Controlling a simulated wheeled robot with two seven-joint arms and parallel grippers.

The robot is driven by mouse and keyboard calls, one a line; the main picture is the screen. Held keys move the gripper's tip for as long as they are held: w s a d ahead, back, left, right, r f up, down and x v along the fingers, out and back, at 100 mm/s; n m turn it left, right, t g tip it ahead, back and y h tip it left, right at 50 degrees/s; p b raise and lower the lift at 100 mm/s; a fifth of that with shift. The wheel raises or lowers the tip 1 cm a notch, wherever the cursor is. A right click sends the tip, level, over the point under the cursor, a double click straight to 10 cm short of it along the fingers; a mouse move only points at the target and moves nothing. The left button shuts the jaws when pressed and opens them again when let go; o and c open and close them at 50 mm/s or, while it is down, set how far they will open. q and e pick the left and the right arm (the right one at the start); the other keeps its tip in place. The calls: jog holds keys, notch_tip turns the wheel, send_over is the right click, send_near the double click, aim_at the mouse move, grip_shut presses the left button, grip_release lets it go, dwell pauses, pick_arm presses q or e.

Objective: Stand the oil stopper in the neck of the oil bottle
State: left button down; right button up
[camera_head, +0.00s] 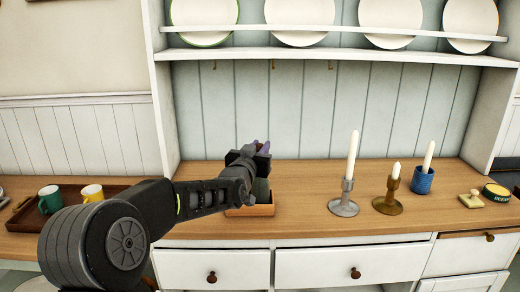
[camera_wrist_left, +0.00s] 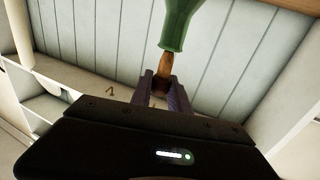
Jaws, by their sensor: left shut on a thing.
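My left gripper (camera_head: 262,146) is over the counter, above a small wooden box. It is shut on the brown oil stopper (camera_wrist_left: 167,66), which shows between the fingertips (camera_wrist_left: 162,92) in the left wrist view. The green oil bottle (camera_wrist_left: 178,25) has its neck right at the stopper's far end. The two look in line and touching or nearly so; I cannot tell how far the stopper is in the neck. In the head view the bottle (camera_head: 262,190) stands at the box, its upper part hidden by my gripper. My right gripper is not in view.
The wooden box (camera_head: 262,211) is near the counter's front edge. To the right stand a grey candlestick (camera_head: 345,206), a brass candlestick (camera_head: 388,204) and a blue holder (camera_head: 422,181). A tray (camera_head: 20,222) with green and yellow mugs is at left. Plates line the shelf above.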

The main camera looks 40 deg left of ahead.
pick_arm(q)
jog(key=shift+f+b, duration=1.55)
jog(key=shift+b, duration=0.45)
dwell(1.1)
dwell(0.3)
jog(key=c, duration=1.2)
grip_release()
jog(key=shift+o, duration=0.2)
jog(key=b+v, duration=0.1)
jog(key=v, duration=0.6)
jog(key=shift+s+d, duration=0.15)
jog(key=shift+s, duration=0.25)
